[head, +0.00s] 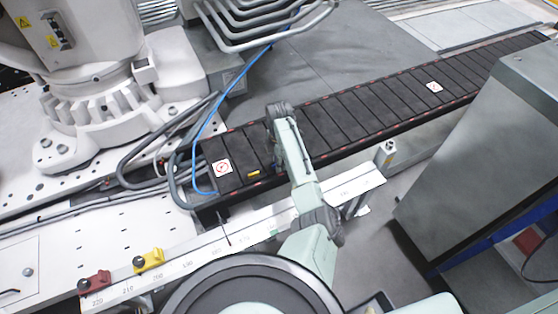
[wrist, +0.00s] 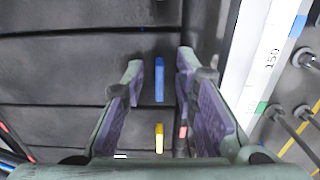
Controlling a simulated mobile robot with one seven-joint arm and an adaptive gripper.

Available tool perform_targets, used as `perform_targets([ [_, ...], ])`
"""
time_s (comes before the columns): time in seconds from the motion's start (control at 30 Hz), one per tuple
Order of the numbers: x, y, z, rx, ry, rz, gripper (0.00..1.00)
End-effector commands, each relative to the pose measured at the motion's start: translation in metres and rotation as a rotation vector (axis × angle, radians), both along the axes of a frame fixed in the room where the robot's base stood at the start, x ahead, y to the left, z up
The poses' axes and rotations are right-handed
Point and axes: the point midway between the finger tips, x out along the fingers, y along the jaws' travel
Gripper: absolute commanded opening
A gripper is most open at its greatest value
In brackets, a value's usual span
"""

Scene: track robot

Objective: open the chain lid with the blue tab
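The chain (head: 350,117) is a long black run of lid segments crossing the head view from lower left to upper right. In the wrist view, the blue tab (wrist: 159,90) stands out as a narrow bar on a dark lid (wrist: 60,75). My gripper (wrist: 159,66) is open, with one finger on each side of the blue tab and a gap on both sides. Its height above the lid is hard to tell. A yellow tab (wrist: 159,138) lies nearer my palm; it also shows in the head view (head: 254,173). My arm hides the blue tab in the head view.
A white scale rail (head: 225,243) with red (head: 94,284) and yellow (head: 148,260) clamps runs in front of the chain. A blue cable (head: 215,110) and black hoses lie at its left end. A grey cabinet (head: 480,150) stands at right, a large white robot (head: 85,80) at left.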

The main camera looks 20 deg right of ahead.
Motion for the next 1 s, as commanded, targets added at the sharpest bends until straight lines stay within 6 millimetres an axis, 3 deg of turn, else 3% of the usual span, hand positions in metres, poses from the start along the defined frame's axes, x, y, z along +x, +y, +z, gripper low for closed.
perform_targets([
  [0.2, 0.0001, 0.0002, -0.0002, 0.0, 0.0, 0.0, 0.26],
  [0.6, 0.0002, 0.0001, 0.0001, 0.0, 0.0, 0.0, 0.0],
  [1.0, 0.0, 0.0, 0.0001, 0.0, 0.0, 0.0, 0.0],
])
